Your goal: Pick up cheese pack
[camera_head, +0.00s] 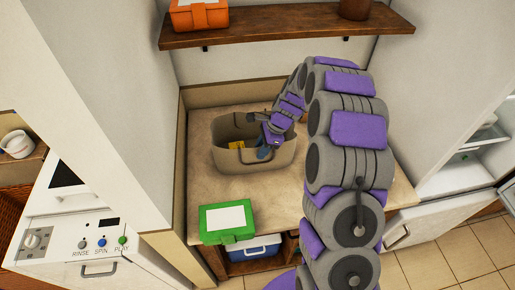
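A small yellow item (236,145), perhaps the cheese pack, shows inside a grey-brown handled bin (240,163) on the counter. It is too small to read. My arm reaches from the lower right over the counter and bends down into the bin. My gripper (265,149) is inside the bin's right part, to the right of the yellow item and apart from it as far as I can see. A small blue patch shows at the gripper's tip; I cannot tell what it is. The fingers are too small to tell open from shut.
A green case (227,221) with a white top sits at the counter's front left. A blue and white box (255,248) is on the shelf below. A wooden shelf (290,25) above holds an orange case (199,14) and a brown pot (355,9). White walls flank the counter.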

